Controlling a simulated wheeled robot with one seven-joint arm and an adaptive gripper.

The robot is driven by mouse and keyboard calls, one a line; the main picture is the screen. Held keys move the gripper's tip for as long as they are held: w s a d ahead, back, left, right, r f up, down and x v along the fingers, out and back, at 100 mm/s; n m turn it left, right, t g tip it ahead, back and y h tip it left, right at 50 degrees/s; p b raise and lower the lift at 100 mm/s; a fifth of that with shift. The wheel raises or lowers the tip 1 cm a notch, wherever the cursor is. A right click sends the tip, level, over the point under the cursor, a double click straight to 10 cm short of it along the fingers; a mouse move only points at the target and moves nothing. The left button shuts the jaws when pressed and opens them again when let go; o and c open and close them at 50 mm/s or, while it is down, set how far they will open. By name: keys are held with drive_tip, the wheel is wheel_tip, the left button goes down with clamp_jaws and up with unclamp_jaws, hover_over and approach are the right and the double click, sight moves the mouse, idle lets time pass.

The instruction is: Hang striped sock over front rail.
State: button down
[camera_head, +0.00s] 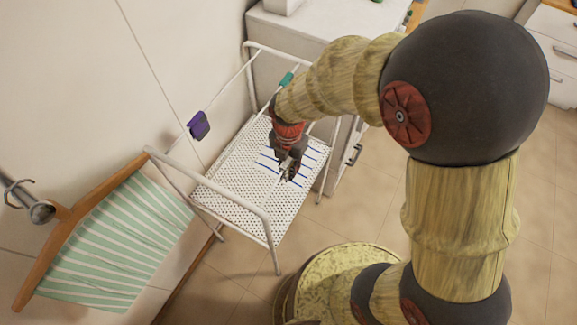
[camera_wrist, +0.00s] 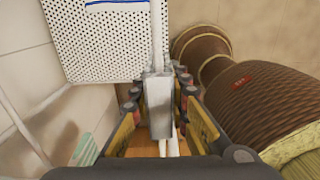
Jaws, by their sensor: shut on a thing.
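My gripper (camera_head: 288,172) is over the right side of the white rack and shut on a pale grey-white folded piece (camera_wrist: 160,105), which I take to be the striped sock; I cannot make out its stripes. In the wrist view the piece sits between the fingers, in line with a thin white rail (camera_wrist: 158,35). It appears to straddle this rail, but contact is unclear. In the head view the gripper largely hides it. The rack's near end rail (camera_head: 215,184) is bare.
A purple sock (camera_head: 199,125) hangs on the left rail and a teal piece (camera_head: 287,79) toward the back. Blue lines mark a white patch on the perforated shelf (camera_head: 225,185). A striped green garment (camera_head: 120,245) on a wooden hanger is at left. A cabinet (camera_head: 290,35) stands behind.

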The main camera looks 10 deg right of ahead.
drive_tip(key=c, duration=1.7)
unclamp_jaws()
drive_tip(key=shift+c, duration=0.2)
drive_tip(key=shift+o, duration=0.5)
drive_tip(key=shift+r, duration=0.1)
wheel_tip(320, 180, up, 12)
drive_tip(key=shift+f, duration=0.1)
